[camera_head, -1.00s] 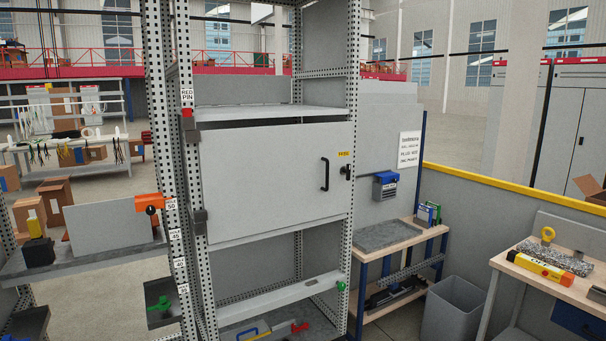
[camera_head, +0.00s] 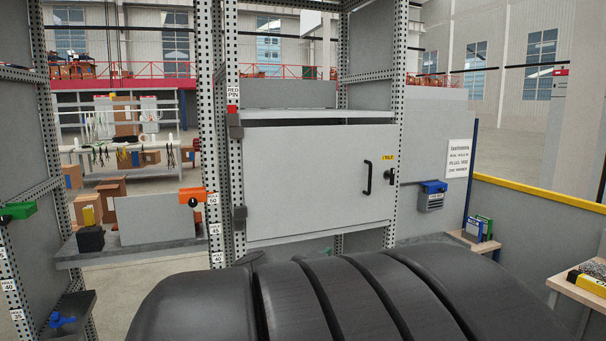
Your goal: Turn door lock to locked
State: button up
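The grey cabinet door (camera_head: 310,183) stands shut in the perforated metal frame, in the middle of the view. A black bar handle (camera_head: 367,178) is upright near its right edge. The door lock (camera_head: 389,174) is a small dark part on the frame post just right of the handle, below a yellow label (camera_head: 389,157). It is too small to tell which way it is turned. My gripper is not in view. A large black ribbed part of my own arm fills the bottom middle and hides the space below the door.
A blue-and-grey box (camera_head: 432,196) hangs on the panel right of the door. An orange-red part (camera_head: 192,196) sits on the left post. A shelf (camera_head: 140,248) is at left, a wooden bench (camera_head: 575,285) at right.

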aim_at(391, 175)
jog(key=i+l+u, duration=0.15)
jog(key=l+u, duration=0.2)
jog(key=i+l+u, duration=0.15)
jog(key=l+u, duration=0.95)
jog(key=l, duration=1.05)
jog(key=l+u, duration=0.15)
jog(key=l, duration=0.8)
jog(key=k+l, duration=0.1)
jog(key=l, duration=0.8)
jog(key=k+l+u, duration=0.15)
jog(key=l, duration=0.75)
jog(key=i, duration=0.05)
